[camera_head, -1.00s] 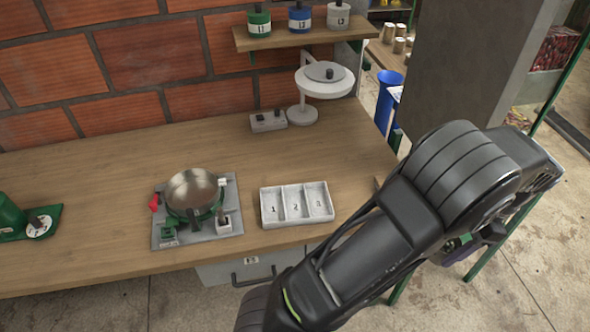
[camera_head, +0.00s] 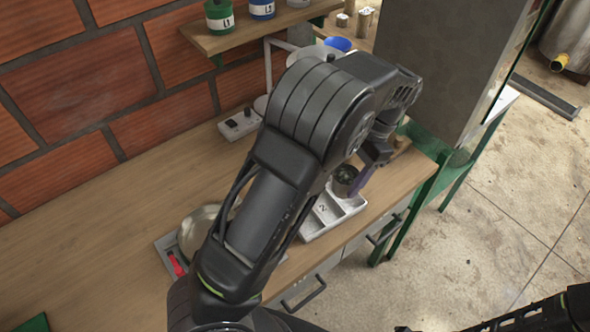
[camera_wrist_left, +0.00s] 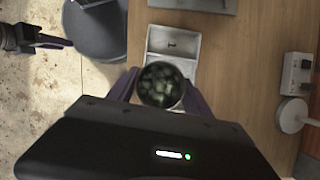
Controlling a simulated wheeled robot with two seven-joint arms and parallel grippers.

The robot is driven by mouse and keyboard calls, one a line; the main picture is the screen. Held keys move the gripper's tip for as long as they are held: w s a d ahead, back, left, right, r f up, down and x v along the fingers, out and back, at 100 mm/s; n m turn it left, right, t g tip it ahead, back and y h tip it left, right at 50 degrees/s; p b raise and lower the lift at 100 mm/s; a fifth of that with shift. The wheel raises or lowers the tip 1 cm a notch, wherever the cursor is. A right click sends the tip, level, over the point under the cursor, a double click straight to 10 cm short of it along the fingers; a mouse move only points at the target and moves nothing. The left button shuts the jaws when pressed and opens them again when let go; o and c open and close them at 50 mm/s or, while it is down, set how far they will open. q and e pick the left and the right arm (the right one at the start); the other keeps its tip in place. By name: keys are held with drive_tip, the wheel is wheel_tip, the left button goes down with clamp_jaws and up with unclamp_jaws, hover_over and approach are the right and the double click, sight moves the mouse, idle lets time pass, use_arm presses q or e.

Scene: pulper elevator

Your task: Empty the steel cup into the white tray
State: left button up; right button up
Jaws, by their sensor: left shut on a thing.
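My left gripper (camera_head: 370,165) is shut on the steel cup (camera_head: 345,181). The cup is about upright, its mouth facing up, above or at the right end of the white tray (camera_head: 312,226); I cannot tell the height gap. In the left wrist view the cup (camera_wrist_left: 161,84) sits between the purple fingers (camera_wrist_left: 160,92), with dark greenish lumps inside. The tray (camera_wrist_left: 150,42) shows there beyond the cup, with its compartment 1 empty. My arm and the cup hide part of the tray. My right gripper (camera_wrist_left: 30,40) shows at the left wrist view's edge, its jaws unclear.
A round metal pan (camera_head: 196,232) on a grey base stands left of the tray, partly behind my arm. A switch box (camera_head: 240,123) and a white stand (camera_head: 269,60) are at the back. A shelf (camera_head: 240,38) with labelled canisters hangs on the brick wall.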

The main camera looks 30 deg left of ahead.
use_arm(q)
drive_tip(key=shift+w+d, duration=0.1)
drive_tip(key=shift+d, duration=0.05)
drive_tip(key=shift+a+f+n, duration=0.1)
drive_tip(key=shift+a+n, duration=0.25)
drive_tip(key=shift+n, duration=0.05)
drive_tip(key=a+f+n+t+h+p, duration=0.1)
drive_tip(key=a+f+n+p, duration=0.3)
drive_tip(key=n, duration=0.9)
drive_tip(key=a+h, duration=0.1)
drive_tip(key=a, duration=0.2)
drive_tip(key=shift+s+a+f+n+h, duration=0.25)
drive_tip(key=shift+a+f+n+h, duration=0.05)
drive_tip(key=shift+a+n, duration=0.1)
